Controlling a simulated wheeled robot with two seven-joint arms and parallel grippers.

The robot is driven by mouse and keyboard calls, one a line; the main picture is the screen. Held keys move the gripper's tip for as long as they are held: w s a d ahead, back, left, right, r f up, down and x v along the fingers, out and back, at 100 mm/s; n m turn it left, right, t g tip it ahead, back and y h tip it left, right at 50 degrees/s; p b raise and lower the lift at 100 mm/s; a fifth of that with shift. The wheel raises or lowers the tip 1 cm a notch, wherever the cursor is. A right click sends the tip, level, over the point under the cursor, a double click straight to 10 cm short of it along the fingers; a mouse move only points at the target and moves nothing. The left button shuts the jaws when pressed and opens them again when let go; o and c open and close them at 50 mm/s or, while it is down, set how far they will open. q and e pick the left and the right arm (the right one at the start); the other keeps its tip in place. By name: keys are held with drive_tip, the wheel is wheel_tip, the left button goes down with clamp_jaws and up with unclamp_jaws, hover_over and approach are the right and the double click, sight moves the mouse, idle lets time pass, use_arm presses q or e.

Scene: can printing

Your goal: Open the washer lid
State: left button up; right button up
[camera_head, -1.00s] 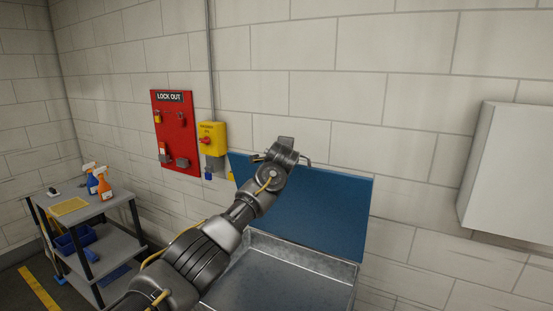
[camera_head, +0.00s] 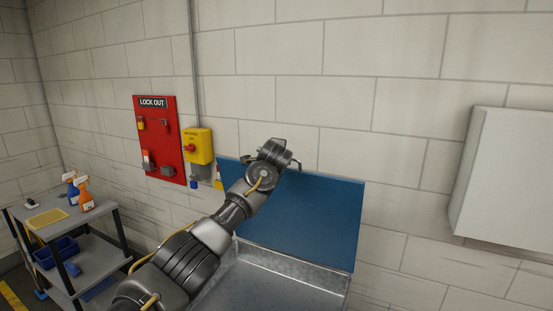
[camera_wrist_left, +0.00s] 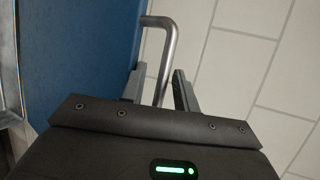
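The washer's blue lid (camera_head: 310,222) stands raised, close to upright, at the back of an open grey metal washer basin (camera_head: 285,272). My left gripper (camera_head: 280,145) is at the lid's top edge in the head view, its fingers mostly hidden by the wrist. In the left wrist view, the lid (camera_wrist_left: 85,50) is at the left. A bent metal bar handle (camera_wrist_left: 168,55) passes between the two fingers of my left gripper (camera_wrist_left: 158,90). Gaps show beside the bar, so the fingers look open around it. My right gripper is not in view.
A block wall stands behind the lid. A red lockout board (camera_head: 159,138) and yellow box (camera_head: 198,146) hang left of it. A grey cart (camera_head: 62,220) with spray bottles stands at the left. A white cabinet (camera_head: 510,175) hangs at the right.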

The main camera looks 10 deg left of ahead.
use_arm(q)
drive_tip(key=shift+s, duration=0.15)
drive_tip(key=b+v, duration=0.5)
drive_tip(key=v, duration=0.5)
drive_tip(key=shift+s+r+b, duration=0.15)
drive_tip(key=shift+s+b, duration=0.1)
drive_tip(key=shift+b, duration=0.15)
